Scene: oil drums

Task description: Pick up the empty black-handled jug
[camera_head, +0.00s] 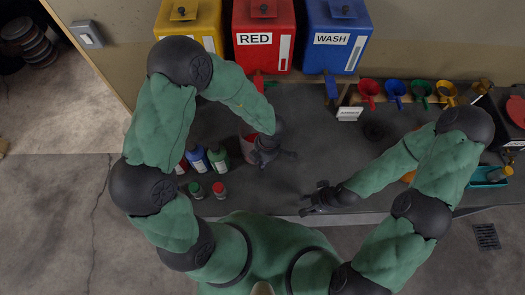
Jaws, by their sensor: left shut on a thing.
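My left gripper (275,156) is over the dark worktop, left of centre. Just left of it is a pale container with a reddish rim or inside (247,147), which looks like the jug. The gripper is shut on it, at its right side. The gripper and forearm hide much of the container, so its handle and how full it is cannot be made out. I cannot tell whether it touches the worktop. My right gripper (308,199) is open and empty near the front edge of the worktop.
Yellow (208,43), red (287,62) and blue (352,59) drums stand at the back. Several bottles (218,158) and two small capped containers (219,190) are left of the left gripper. Coloured funnels (396,88) hang back right. The worktop's middle is clear.

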